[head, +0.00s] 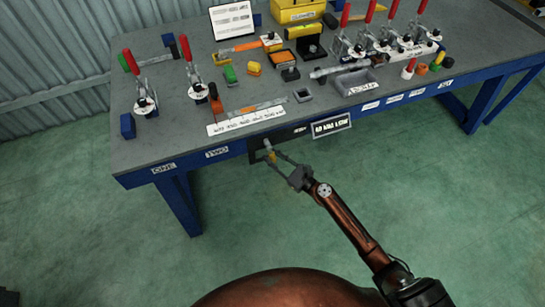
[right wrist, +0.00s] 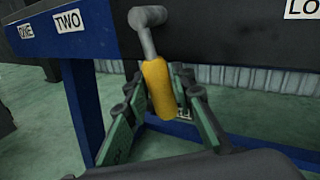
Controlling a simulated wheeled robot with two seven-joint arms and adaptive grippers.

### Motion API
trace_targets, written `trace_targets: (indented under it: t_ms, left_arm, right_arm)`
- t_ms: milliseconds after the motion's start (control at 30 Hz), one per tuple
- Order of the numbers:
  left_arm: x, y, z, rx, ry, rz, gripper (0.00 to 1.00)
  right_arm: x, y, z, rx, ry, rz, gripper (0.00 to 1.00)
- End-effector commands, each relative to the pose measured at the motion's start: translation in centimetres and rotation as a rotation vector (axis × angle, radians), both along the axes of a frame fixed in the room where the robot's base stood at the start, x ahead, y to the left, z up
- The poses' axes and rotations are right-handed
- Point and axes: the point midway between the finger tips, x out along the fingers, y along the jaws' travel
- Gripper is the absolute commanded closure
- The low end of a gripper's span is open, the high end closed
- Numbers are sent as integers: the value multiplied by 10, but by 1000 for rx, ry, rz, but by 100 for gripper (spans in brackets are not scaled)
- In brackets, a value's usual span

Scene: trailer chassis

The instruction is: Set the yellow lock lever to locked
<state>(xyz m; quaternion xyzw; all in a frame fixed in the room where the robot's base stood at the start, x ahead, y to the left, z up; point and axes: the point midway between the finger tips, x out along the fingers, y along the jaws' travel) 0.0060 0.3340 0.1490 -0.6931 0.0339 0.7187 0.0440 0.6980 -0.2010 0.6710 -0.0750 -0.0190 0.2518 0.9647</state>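The yellow lock lever (right wrist: 158,88) hangs from a grey pivot (right wrist: 147,18) on the dark front panel of the bench. Its yellow grip points downward, slightly tilted. In the head view the lever (head: 271,156) is small and partly hidden by my gripper. My right gripper (head: 268,158) is at the lever, below the bench's front edge. In the right wrist view its two fingers (right wrist: 160,80) are spread, one on each side of the yellow grip, with gaps visible. My left gripper is not in view.
The grey bench (head: 180,145) has a blue frame with labels ONE and TWO on its edge. A white sign (head: 331,126) sits right of the lever. Toggle clamps with red handles (head: 190,50) and several small parts stand on top. The floor in front is clear.

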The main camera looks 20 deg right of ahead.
Motion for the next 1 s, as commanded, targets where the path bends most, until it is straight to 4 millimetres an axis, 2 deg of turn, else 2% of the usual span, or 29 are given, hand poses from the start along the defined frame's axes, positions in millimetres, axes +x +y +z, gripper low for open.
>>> trace_targets:
  t_ms: [67, 300, 900, 933, 1000]
  left_arm:
    - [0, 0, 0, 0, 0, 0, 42]
    - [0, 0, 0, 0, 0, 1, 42]
    - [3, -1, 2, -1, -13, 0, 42]
    - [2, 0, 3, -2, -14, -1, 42]
    - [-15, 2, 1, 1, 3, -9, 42]
  right_arm:
    - [0, 0, 0, 0, 0, 0, 83]
    - [0, 0, 0, 0, 0, 0, 100]
    - [0, -1, 1, -10, -1, -1, 100]
    - [0, -1, 2, -13, -2, -1, 100]
    - [0, -2, 3, -25, -2, -1, 100]
